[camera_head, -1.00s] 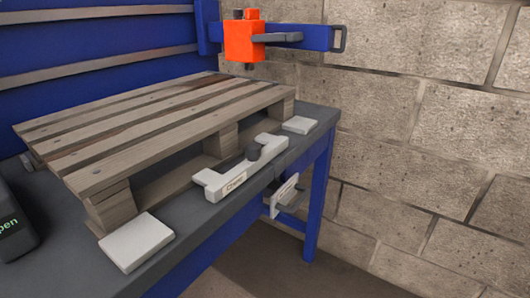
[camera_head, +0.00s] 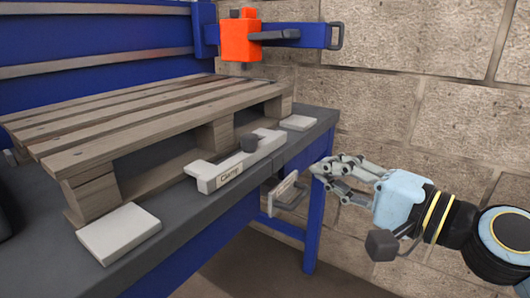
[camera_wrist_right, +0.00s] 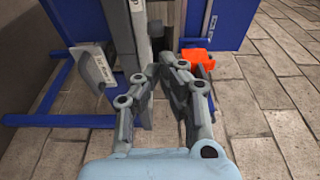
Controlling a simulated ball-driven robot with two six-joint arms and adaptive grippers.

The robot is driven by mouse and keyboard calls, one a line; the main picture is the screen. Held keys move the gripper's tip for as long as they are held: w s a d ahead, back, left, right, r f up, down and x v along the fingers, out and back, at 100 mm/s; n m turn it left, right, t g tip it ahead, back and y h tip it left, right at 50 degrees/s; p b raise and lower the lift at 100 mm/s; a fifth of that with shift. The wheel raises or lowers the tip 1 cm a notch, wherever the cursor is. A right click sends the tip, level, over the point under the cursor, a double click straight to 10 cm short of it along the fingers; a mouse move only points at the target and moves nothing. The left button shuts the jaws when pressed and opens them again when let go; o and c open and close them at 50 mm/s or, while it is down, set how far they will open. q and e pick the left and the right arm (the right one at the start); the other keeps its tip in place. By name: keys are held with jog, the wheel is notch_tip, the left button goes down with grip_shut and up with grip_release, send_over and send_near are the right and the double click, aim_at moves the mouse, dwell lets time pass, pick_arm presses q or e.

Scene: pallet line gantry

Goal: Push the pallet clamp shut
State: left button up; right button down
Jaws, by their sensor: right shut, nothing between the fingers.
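The pallet clamp (camera_head: 208,179) is a pale bar with a "Clamp" label and a dark knob, lying on the bench's front strip. The wooden pallet (camera_head: 120,118) lies behind it, with a strip of grey bench showing between them. My right gripper (camera_head: 322,168) is shut and empty, in front of the bench and to the right of the clamp, clear of it. Its closed fingers also show in the wrist view (camera_wrist_right: 172,66), near the bench edge. My left gripper is not in view.
White pads (camera_head: 120,232) (camera_head: 298,123) lie on the bench (camera_head: 190,226) on either side of the clamp. A pale bracket (camera_head: 285,190) hangs below the front edge. An orange block (camera_head: 240,40) on a blue arm overhangs the back. A brick wall stands right.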

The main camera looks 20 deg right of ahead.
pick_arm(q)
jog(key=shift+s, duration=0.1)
pick_arm(e)
jog(key=shift+r, duration=0.1)
jog(key=p, duration=0.1)
send_near(254, 141)
jog(key=x, duration=0.6)
jog(key=shift+w, duration=0.1)
jog(key=shift+w+a, duration=0.25)
jog(key=shift+w, duration=0.25)
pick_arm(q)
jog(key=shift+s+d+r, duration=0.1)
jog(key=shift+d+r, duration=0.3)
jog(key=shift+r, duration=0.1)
